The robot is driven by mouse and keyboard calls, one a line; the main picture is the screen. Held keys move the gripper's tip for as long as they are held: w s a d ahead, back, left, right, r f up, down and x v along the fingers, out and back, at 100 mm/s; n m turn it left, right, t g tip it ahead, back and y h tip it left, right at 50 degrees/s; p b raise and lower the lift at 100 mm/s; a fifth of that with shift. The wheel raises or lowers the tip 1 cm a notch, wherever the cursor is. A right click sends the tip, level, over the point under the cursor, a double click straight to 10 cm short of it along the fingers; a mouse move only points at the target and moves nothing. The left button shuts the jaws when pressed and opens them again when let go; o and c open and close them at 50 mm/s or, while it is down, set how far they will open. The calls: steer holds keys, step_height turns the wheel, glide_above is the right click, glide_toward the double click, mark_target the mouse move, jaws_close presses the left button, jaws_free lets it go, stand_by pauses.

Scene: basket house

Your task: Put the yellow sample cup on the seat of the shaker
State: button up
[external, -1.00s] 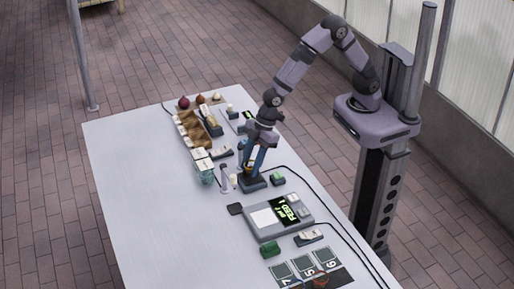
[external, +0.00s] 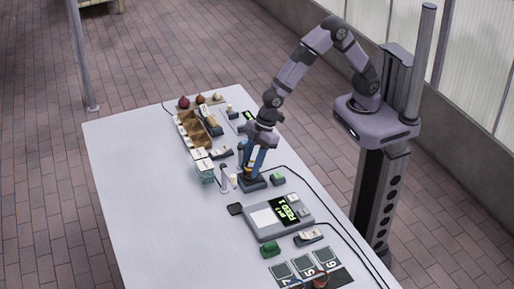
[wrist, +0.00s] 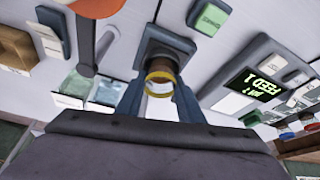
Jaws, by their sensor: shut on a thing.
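The yellow sample cup (wrist: 159,76) shows in the wrist view as a yellow ring with a pale face, between my two fingers. My gripper (wrist: 160,84) is shut on it. In the external view my gripper (external: 252,166) points down, with a small patch of the yellow cup (external: 249,170) showing between the fingers. The shaker (external: 254,183) is a dark block just under the gripper. In the wrist view the shaker (wrist: 178,39) lies directly beyond the cup. The cup hides much of its seat, so I cannot tell whether they touch.
A green block (external: 277,178) stands close right of the shaker. A grey device with a lit FEED 1 screen (external: 285,210) is nearer the camera. A post with an orange top (wrist: 92,8) and clear containers (wrist: 82,88) are close by. The table's left side is clear.

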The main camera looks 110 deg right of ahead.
stand_by(0.3)
steer(key=o, duration=1.6)
steer(key=shift+r, duration=0.1)
steer(key=shift+p+v, duration=1.5)
steer(key=shift+v, duration=0.9)
steer(key=shift+r+p, duration=1.15)
steer(key=shift+r, duration=0.35)
